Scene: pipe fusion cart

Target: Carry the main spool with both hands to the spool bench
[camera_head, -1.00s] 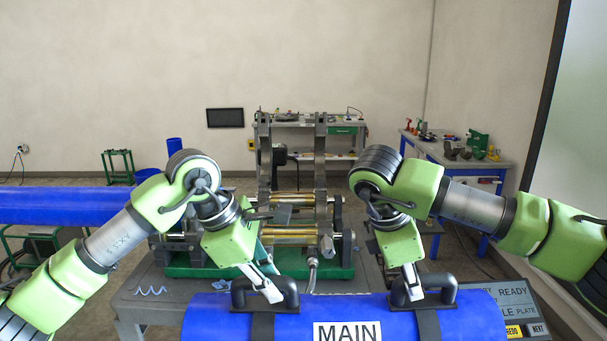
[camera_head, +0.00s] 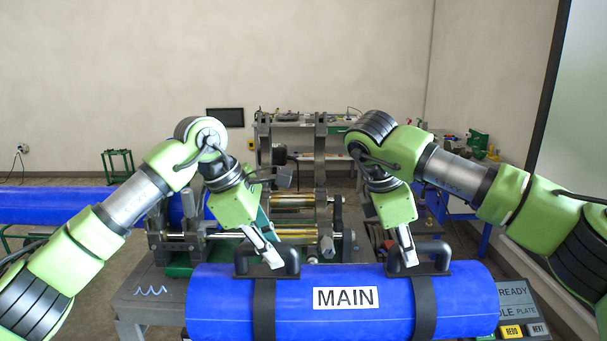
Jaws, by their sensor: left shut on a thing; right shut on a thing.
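The main spool (camera_head: 344,318) is a thick blue pipe with a white MAIN label, lying crosswise at the bottom of the head view. Two black straps with black handles go around it. My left gripper (camera_head: 270,258) is shut on the left handle (camera_head: 291,262). My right gripper (camera_head: 409,258) is shut on the right handle (camera_head: 440,257). The spool is level, in front of the fusion cart. Its underside is out of view. I cannot tell which of the benches is the spool bench.
The fusion machine (camera_head: 290,201) with metal rods and upright clamps stands on a grey cart (camera_head: 145,308) behind the spool. A long blue pipe (camera_head: 50,205) lies at left. A blue-framed table (camera_head: 452,205) is at right. A panel with buttons (camera_head: 515,310) is at lower right.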

